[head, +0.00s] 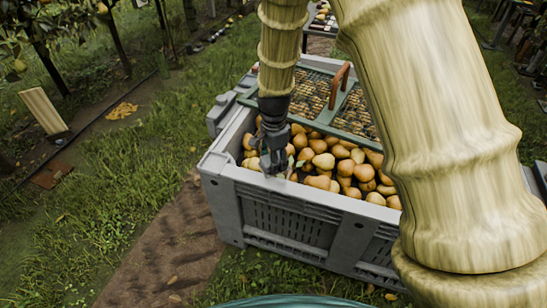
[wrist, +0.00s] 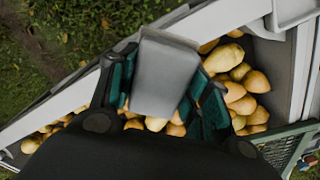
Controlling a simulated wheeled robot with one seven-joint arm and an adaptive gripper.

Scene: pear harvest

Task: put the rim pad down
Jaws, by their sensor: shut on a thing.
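The rim pad (wrist: 165,72) is a smooth light grey block in the wrist view. My gripper (wrist: 163,95) is shut on it, with a teal-lined finger on either side. From the wrist, the pad's far end overlaps the line of the bin's rim (wrist: 215,22); I cannot tell whether it touches the rim. In the head view my gripper (head: 273,163) points down just inside the near left corner of the grey bin (head: 290,195), close above the pears (head: 325,162). The pad cannot be made out clearly there.
A green-framed mesh lid (head: 345,118) with a brown handle (head: 339,85) covers the bin's far part. A pale board (head: 43,110) leans at the left. Grass (head: 110,205) lies left of the bin. My arm hides the bin's right side.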

